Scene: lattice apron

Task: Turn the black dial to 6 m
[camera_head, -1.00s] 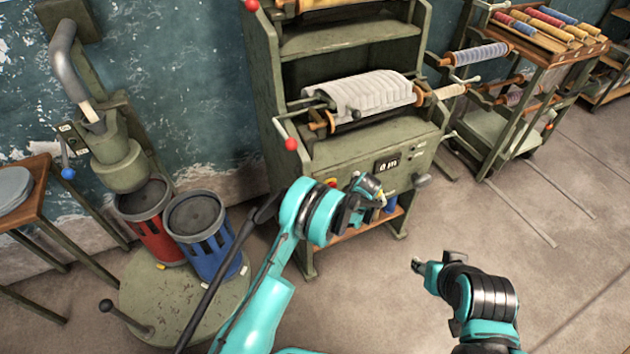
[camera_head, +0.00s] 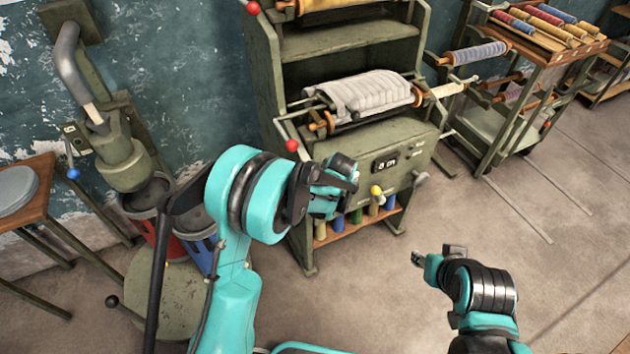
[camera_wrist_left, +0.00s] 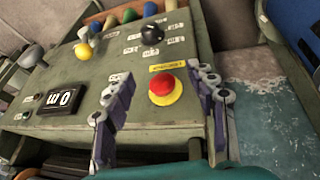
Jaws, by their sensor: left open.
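The black dial (camera_wrist_left: 152,35) sits on the green machine's sloped front panel in the left wrist view, with small white labels around it. My left gripper (camera_wrist_left: 163,78) is open and empty. Its fingers stand either side of a red button (camera_wrist_left: 161,82) on a yellow base, with the dial beyond the fingertips. A display (camera_wrist_left: 60,98) appears upside down there and seems to read 0 m. In the head view my left gripper (camera_head: 348,170) is in front of the panel and hides the dial. My right gripper (camera_head: 420,259) is over open floor, away from the machine; its jaws are unclear.
A yellow-knobbed control (camera_head: 376,191) and a grey handle (camera_head: 420,178) stick out of the panel. A cloth roll (camera_head: 368,92) lies above it. Coloured spools (camera_head: 355,215) sit on the shelf below. A spool cart (camera_head: 510,125) stands right; the floor in front is clear.

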